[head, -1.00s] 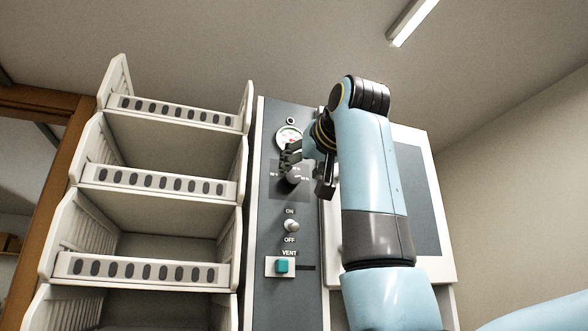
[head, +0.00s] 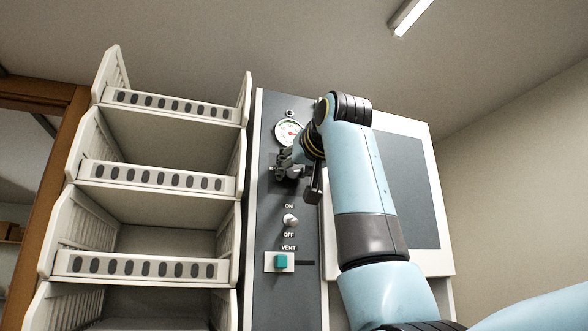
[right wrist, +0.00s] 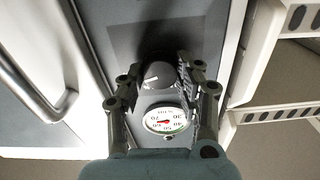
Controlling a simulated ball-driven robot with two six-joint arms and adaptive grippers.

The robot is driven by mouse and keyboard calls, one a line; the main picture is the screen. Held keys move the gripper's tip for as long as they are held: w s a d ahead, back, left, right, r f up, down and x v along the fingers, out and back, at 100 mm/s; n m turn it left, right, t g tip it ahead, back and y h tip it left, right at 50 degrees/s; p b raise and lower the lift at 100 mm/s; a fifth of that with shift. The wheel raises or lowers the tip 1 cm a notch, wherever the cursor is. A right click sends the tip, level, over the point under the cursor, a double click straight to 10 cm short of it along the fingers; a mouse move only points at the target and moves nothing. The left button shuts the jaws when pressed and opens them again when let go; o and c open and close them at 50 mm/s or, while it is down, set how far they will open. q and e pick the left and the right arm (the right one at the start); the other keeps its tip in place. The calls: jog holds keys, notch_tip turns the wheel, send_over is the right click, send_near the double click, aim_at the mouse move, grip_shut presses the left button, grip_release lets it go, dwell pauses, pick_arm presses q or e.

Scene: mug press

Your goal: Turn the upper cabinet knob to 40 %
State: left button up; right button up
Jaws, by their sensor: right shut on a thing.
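The upper knob is a dark round dial with a white pointer mark, seen in the right wrist view (right wrist: 158,76) between my right fingers. My right gripper (head: 287,171) is at the knob on the grey cabinet panel (head: 276,218) and hides the knob in the head view. In the right wrist view my right gripper (right wrist: 163,84) is shut on the knob, one finger on each side. A round white gauge with a red needle (head: 289,132) sits just above the knob; it also shows in the right wrist view (right wrist: 166,120). My left gripper is out of view.
Below the knob are an ON/OFF switch (head: 290,220) and a teal VENT button (head: 281,261). A stack of white bins (head: 148,178) stands left of the panel. A pale door with a grey pane (head: 405,190) lies to the right, behind my right arm.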

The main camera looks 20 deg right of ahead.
jog(key=shift+c, duration=0.7)
jog(key=shift+n, duration=0.4)
jog(key=n+b, duration=0.1)
jog(key=n, duration=0.2)
jog(key=shift+n, duration=0.3)
jog(key=n+b, duration=0.1)
jog(key=n, duration=0.4)
jog(key=shift+a+f+b, duration=0.1)
jog(key=shift+b, duration=0.2)
jog(key=n+b, duration=0.1)
jog(key=n, duration=0.5)
jog(key=shift+f+b, duration=0.1)
jog(key=shift+b, duration=0.3)
jog(key=shift+n+b, duration=0.75)
jog(key=shift+n, duration=1.45)
